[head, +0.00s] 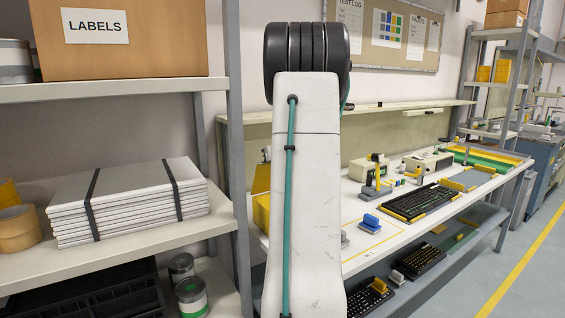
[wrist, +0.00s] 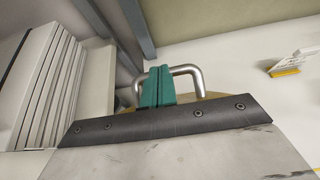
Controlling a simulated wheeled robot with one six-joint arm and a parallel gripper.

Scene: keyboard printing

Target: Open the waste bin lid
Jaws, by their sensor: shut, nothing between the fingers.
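My gripper (wrist: 158,86) shows in the wrist view as two teal fingers pressed together with nothing between them. A bent metal handle (wrist: 186,69) shows just beyond the fingers, with its bar running behind them and one end to either side. I cannot tell whether the fingers touch it. A tan, rounded edge (wrist: 216,95) shows below the handle, and may be the bin lid. The rest of it is hidden. In the head view my arm blocks the middle, and neither the gripper nor a waste bin can be made out there.
A shelf on the left holds strapped white stacks (head: 130,200) and a LABELS box (head: 120,40). A metal shelf post (head: 235,150) stands close to my arm. The white workbench (head: 365,255) on the right carries a keyboard (head: 419,201) and fixtures. Open floor (head: 480,270) lies at the lower right.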

